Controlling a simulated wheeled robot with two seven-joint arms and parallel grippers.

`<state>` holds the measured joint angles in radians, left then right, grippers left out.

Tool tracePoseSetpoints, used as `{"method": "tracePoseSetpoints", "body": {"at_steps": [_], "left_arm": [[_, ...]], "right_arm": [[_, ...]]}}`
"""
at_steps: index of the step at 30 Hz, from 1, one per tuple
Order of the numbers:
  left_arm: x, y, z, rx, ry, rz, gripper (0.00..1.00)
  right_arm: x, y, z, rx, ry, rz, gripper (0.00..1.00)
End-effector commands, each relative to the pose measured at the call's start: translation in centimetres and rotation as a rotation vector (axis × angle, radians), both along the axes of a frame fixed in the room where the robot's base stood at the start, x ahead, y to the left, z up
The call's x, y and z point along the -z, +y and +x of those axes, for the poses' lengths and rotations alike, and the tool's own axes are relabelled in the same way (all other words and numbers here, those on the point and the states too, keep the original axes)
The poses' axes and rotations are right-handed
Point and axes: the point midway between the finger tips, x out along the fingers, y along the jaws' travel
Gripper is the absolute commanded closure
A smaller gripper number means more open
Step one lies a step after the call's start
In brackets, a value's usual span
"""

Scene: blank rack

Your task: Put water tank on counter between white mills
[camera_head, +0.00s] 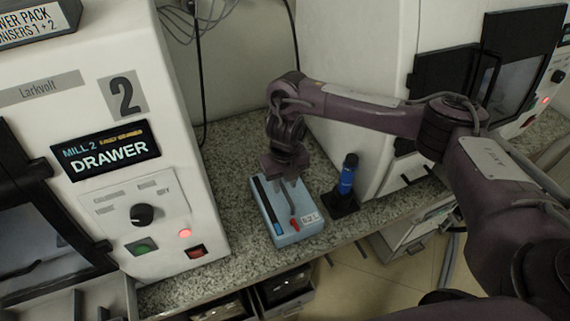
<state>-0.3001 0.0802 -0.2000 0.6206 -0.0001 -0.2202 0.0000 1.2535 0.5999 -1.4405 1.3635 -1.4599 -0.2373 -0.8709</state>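The water tank, a pale blue box (286,234) with a volume label at its front right corner, appears to rest on the speckled counter (237,189). It is between the left white mill (199,123) and the right white mill (351,95). A black bar with a blue end and a thin grey piece with a red end lie along its top. My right gripper (285,184) points down over the rear of the tank top. Whether its fingers are closed on any part is too small to tell. My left gripper is out of view.
A blue bottle-like object (347,174) stands in a black holder right of the tank, near the right mill. Dark bins (285,287) sit below the counter's front edge. Cables (201,75) hang behind. Bare counter shows behind and left of the tank.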

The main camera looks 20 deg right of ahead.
Motion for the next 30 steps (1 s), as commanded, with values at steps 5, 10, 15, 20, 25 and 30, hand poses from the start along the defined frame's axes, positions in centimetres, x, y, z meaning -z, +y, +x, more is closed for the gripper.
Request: {"method": "tracePoseSetpoints", "body": {"at_steps": [5, 10, 15, 20, 25, 30], "left_arm": [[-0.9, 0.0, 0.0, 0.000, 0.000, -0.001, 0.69], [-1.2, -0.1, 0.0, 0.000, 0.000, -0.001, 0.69], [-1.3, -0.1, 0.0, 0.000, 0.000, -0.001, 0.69], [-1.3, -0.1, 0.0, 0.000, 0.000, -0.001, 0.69], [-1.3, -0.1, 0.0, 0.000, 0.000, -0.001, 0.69], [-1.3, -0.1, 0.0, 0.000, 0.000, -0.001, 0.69]], "right_arm": [[-4.1, -0.1, 0.2, -0.002, -0.006, -0.003, 0.68], [-7.3, -0.1, 0.2, -0.003, -0.006, -0.002, 0.68], [-9.5, -0.1, 0.1, -0.002, -0.003, -0.001, 0.68], [-10.4, -0.1, 0.0, 0.000, -0.001, -0.001, 0.68], [-10.5, -0.1, 0.0, 0.000, 0.001, -0.001, 0.68], [-10.5, -0.1, 0.0, 0.000, 0.000, 0.000, 0.68]]}}
